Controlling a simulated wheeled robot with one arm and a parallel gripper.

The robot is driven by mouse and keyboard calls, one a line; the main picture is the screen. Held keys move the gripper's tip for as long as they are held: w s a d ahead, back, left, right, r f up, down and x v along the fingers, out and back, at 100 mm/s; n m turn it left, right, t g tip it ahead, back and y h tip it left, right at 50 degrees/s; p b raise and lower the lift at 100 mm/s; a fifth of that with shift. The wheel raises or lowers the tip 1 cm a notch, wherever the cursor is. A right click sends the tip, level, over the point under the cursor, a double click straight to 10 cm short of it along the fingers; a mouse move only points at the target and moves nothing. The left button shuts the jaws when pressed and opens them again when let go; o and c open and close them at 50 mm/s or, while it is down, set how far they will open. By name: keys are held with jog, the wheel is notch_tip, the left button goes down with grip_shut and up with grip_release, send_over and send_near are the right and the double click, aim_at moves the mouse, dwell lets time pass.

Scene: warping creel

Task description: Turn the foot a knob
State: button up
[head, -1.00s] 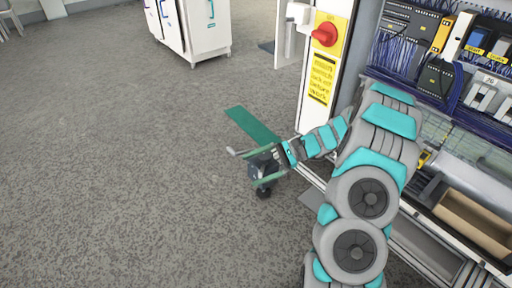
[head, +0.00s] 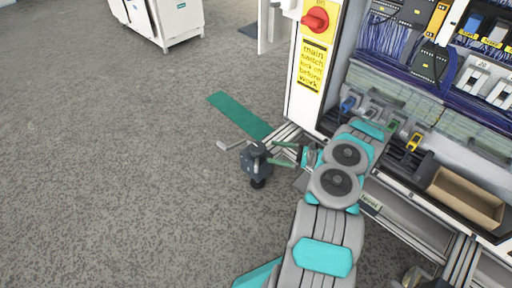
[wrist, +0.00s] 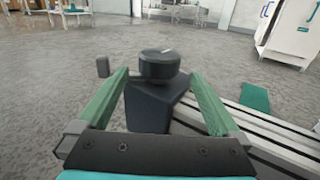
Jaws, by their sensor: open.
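The foot's dark round knob (wrist: 158,66) has a pale mark on top and sits on a dark foot body (wrist: 150,106) in the wrist view. In the head view the knob (head: 256,150) is at the end of the cabinet's floor rails. My gripper (wrist: 160,76) is open, with one green finger on each side of the foot. The knob shows between and slightly beyond the fingertips; I cannot tell whether either finger touches. In the head view my gripper (head: 273,153) reaches the foot from the right.
Pale metal rails (wrist: 270,130) run right of the foot. A green strip (head: 238,116) lies behind it. The open electrical cabinet (head: 300,90) with a red main switch (head: 315,19) stands at right. A white cabinet (head: 165,22) is farther back. The floor at left is clear.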

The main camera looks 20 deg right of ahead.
aim_at(258, 149)
jog(key=x, duration=0.7)
jog(key=shift+w+a, duration=0.15)
jog(key=shift+a, duration=0.15)
jog(key=c, duration=1.2)
jog(key=shift+o, duration=0.2)
jog(key=shift+a+m+t+h, duration=0.1)
jog(key=shift+m+t+h, duration=0.2)
jog(key=shift+t, duration=0.1)
jog(key=shift+f+m+t+h+b, duration=0.15)
jog(key=shift+m+t+h+b, duration=1.15)
jog(key=shift+t+h+b, duration=0.15)
jog(key=shift+m+t+h+b, duration=0.85)
jog(key=shift+m+h, duration=0.25)
jog(key=shift+h, duration=0.45)
jog(key=shift+m+h, duration=0.3)
jog(key=shift+h, duration=0.1)
